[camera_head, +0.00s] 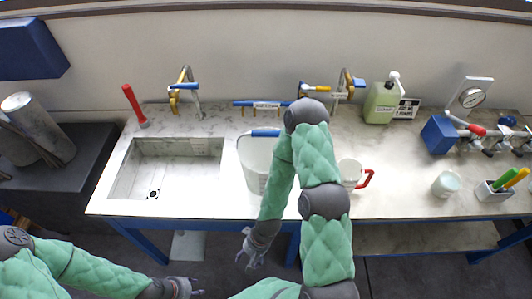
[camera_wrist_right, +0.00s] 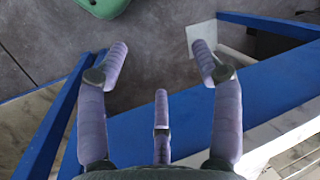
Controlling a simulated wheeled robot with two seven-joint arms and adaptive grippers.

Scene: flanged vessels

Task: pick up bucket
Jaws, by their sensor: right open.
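The white bucket (camera_head: 256,168) with a blue handle (camera_head: 265,133) stands on the counter just right of the sink in the head view. My right arm hides part of its right side. My right gripper (camera_head: 249,252) hangs below the counter's front edge, apart from the bucket. In the right wrist view its fingers (camera_wrist_right: 160,72) are spread and empty, over the floor and blue frame bars. My left gripper (camera_head: 186,288) is low at the bottom of the head view, below the counter; its opening is too small to judge.
The sink (camera_head: 168,168) lies left of the bucket. A white mug (camera_head: 349,171) with a red handle stands right of my right arm. A green jug (camera_head: 380,104) and taps (camera_head: 187,88) stand at the back. The blue counter frame (camera_wrist_right: 275,95) is close to my right gripper.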

